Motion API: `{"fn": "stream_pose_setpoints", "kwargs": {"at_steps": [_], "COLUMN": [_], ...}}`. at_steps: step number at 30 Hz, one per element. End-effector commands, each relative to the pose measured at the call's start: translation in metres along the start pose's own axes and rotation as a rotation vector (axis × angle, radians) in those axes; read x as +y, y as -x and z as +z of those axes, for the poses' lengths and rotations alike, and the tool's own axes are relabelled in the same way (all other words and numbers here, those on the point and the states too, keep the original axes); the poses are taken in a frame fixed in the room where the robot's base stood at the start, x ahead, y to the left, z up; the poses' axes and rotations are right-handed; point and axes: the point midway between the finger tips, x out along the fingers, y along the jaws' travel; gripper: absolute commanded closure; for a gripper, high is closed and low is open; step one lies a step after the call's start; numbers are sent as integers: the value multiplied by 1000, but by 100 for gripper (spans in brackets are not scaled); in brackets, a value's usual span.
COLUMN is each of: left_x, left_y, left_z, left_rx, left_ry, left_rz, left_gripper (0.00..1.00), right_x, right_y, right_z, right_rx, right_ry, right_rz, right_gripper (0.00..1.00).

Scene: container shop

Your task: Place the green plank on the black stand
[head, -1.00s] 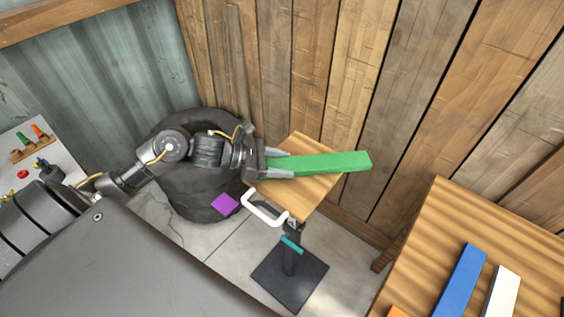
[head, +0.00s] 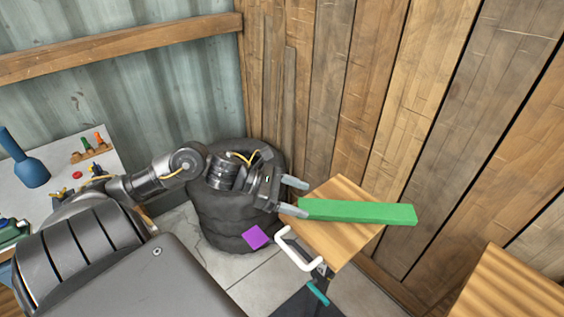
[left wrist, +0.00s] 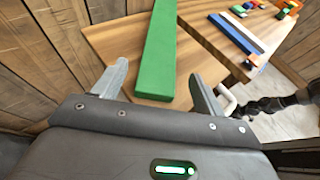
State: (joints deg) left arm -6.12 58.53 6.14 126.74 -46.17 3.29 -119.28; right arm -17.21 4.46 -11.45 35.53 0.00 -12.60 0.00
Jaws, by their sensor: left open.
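The green plank (head: 360,211) lies flat on the square wooden top (head: 341,190) of the stand, whose black base (head: 292,305) shows partly at the bottom edge of the head view. The plank's right end sticks out past the top. My left gripper (head: 302,197) is open at the plank's left end, with its fingertips just about level with that end. In the left wrist view the plank (left wrist: 158,50) runs away from my left gripper (left wrist: 160,75), with clear gaps to both fingers. My right gripper is not in view.
A white handle (head: 298,250) is at the top's front edge, with a teal piece (head: 318,292) below. A dark round stack (head: 225,222) with a purple square (head: 256,237) stands behind my left arm. A plank wall is close behind the stand. A wooden table (head: 505,290) is at right.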

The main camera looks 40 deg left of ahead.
Motion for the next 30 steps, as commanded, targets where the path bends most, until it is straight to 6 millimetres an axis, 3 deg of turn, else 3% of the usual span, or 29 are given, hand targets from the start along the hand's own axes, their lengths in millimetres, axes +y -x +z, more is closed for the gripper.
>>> {"fn": "stream_pose_setpoints", "kwargs": {"at_steps": [6, 12, 30], "left_x": [0, 0, 0], "left_y": [32, 49, 55], "left_z": [-3, -1, 0], "left_rx": [1, 0, -2], "left_ry": [5, 4, 2], "left_rz": [0, 1, 0], "left_gripper": [29, 29, 29], "right_x": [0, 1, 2], "right_y": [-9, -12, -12], "right_z": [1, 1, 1], "right_rx": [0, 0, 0], "right_ry": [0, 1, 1], "right_rz": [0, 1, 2], "right_gripper": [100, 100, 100]}}
